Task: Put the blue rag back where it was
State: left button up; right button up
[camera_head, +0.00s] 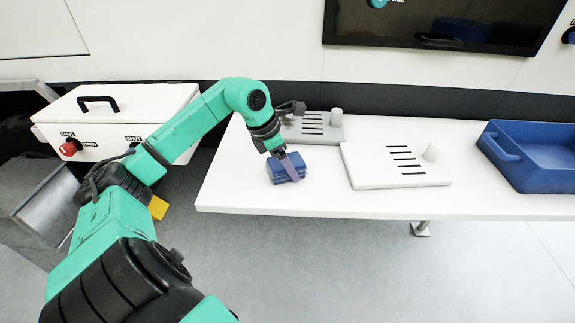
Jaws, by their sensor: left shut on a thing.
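The blue rag (279,172) looks like a small folded block near the left front part of the white table. My left gripper (288,167) comes down on it from above, shut on it, with a finger across its near right side. The rag is at or just above the table top; I cannot tell whether it touches. The gripper hides part of the rag. My right gripper is not in view.
The white table (320,198) holds a grey slotted plate (318,137) behind the rag, a white slotted board (395,178) to its right and a blue tray (543,180) at far right. A white handled box (92,128) stands left. The table's front strip is clear.

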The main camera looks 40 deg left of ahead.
pick_arm(q)
jog(key=shift+a, duration=0.1)
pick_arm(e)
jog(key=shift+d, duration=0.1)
pick_arm(q)
jog(key=shift+f, duration=0.1)
jog(key=o, duration=1)
jog(key=shift+o, duration=0.7)
jog(key=shift+r, duration=0.3)
jog(key=b+v, duration=0.1)
jog(key=v, duration=1)
jog(key=shift+s+r, duration=0.2)
jog(key=shift+r, duration=0.1)
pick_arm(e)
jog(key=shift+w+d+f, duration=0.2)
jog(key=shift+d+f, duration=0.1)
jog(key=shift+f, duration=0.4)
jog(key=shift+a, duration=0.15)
